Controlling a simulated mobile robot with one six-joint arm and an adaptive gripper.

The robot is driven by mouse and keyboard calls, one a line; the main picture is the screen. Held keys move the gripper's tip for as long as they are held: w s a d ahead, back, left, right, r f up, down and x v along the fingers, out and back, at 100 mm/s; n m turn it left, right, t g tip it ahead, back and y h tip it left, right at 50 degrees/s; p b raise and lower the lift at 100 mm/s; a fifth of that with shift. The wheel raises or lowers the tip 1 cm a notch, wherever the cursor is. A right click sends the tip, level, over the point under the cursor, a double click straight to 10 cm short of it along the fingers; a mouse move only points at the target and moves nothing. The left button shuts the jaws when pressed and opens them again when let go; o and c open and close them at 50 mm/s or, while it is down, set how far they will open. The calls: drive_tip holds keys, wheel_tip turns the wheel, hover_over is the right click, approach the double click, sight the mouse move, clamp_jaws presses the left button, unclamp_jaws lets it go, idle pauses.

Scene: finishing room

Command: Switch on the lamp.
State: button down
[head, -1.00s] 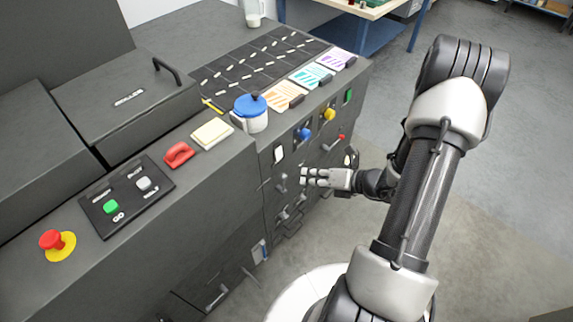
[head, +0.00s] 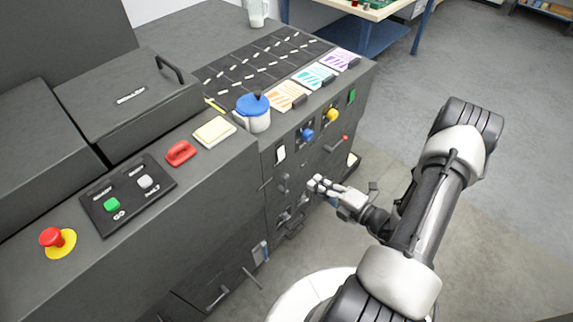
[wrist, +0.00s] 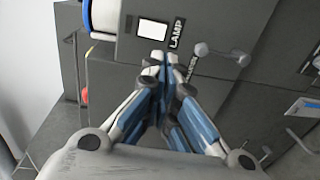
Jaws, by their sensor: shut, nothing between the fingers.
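The lamp switch is a white rectangular rocker (wrist: 153,29) in a dark frame, with a "LAMP" label (wrist: 176,33) beside it. In the head view the white rocker (head: 280,154) is on the upright front face of the dark cabinet. My gripper (head: 314,183) is shut and empty, in front of that face, to the right of and lower than the rocker. In the wrist view the closed fingertips (wrist: 158,60) appear just below the rocker. I cannot tell the exact gap, but in the head view they look apart. No lamp is identifiable.
A blue-lidded pot (head: 252,112) stands on top. Floor to the right is clear.

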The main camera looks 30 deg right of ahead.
sight(279, 160)
drive_tip(key=b+x, duration=0.3)
drive_tip(key=x, duration=1)
drive_tip(key=shift+w+a, duration=0.1)
drive_tip(key=shift+w+a+f, duration=0.15)
drive_tip(key=shift+w+f, duration=0.05)
drive_tip(key=shift+w, duration=0.15)
drive_tip(key=shift+s, duration=0.1)
drive_tip(key=shift+s+f, duration=0.1)
drive_tip(key=shift+s, duration=0.15)
drive_tip(key=f+p+v, duration=0.2)
drive_tip(key=f+v, duration=0.1)
drive_tip(key=v, duration=1)
drive_tip(key=shift+d, duration=0.2)
drive_tip(key=shift+s, duration=0.1)
